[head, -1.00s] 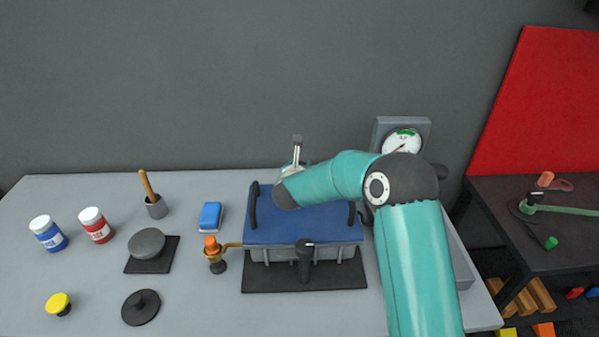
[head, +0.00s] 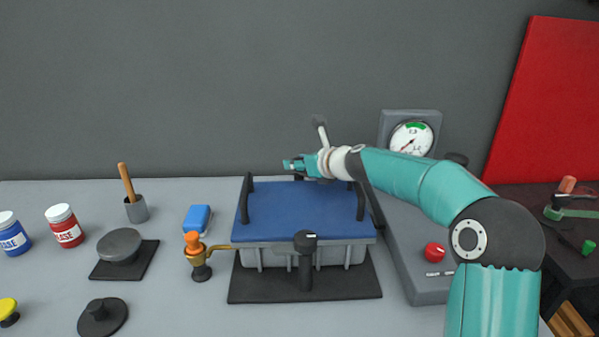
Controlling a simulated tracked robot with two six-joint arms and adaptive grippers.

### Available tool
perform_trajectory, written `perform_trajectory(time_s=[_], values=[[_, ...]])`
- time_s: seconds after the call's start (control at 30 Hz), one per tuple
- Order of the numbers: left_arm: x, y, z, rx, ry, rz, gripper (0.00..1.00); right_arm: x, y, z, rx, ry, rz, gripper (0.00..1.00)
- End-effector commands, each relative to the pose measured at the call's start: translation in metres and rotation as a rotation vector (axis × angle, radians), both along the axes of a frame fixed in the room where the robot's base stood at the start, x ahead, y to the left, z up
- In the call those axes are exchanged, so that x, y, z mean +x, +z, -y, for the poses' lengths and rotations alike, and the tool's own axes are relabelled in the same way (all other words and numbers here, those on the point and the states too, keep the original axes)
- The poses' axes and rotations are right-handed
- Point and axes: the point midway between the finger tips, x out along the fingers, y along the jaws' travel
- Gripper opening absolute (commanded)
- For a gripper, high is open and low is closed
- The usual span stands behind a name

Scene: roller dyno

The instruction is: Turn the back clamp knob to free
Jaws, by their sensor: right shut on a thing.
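A machine with a blue lid (head: 300,215) and two black handles stands on a black base on the grey table. A black front clamp knob (head: 305,240) stands upright at the middle of its near side. My right gripper (head: 290,165) is at the middle of the lid's far edge, with its arm reaching in from the right. It is shut on the back clamp knob, which the gripper hides almost wholly; only a dark bit shows below the jaws. The knob's turn cannot be read. My left gripper is not in view.
A grey console with a red knob (head: 435,252) and a dial gauge (head: 411,138) stands to the right. An orange-topped brass valve (head: 194,245) sits left of the machine. Jars, a brush cup (head: 136,207), a blue block (head: 198,218) and black discs occupy the table's left.

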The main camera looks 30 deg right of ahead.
Motion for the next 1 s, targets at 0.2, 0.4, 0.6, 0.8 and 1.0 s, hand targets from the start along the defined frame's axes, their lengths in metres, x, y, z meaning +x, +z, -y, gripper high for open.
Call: perform_trajectory(time_s=[0.2, 0.4, 0.6, 0.8, 1.0], values=[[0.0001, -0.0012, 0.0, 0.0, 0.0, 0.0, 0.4, 0.0, 0.0014, 0.0016, -0.002, 0.071, 0.003, 0.07], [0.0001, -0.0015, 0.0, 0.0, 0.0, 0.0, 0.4, 0.0, 0.0017, 0.0006, 0.0, 0.094, 0.004, 0.07], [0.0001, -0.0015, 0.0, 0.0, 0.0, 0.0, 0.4, 0.0, 0.0017, 0.0004, 0.0, 0.096, 0.004, 0.07], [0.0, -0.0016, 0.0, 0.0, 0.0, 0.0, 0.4, -0.0001, 0.0016, 0.0003, 0.001, 0.096, 0.004, 0.55], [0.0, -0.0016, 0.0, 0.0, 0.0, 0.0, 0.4, -0.0002, 0.0009, -0.0001, 0.001, 0.096, 0.003, 0.68]])
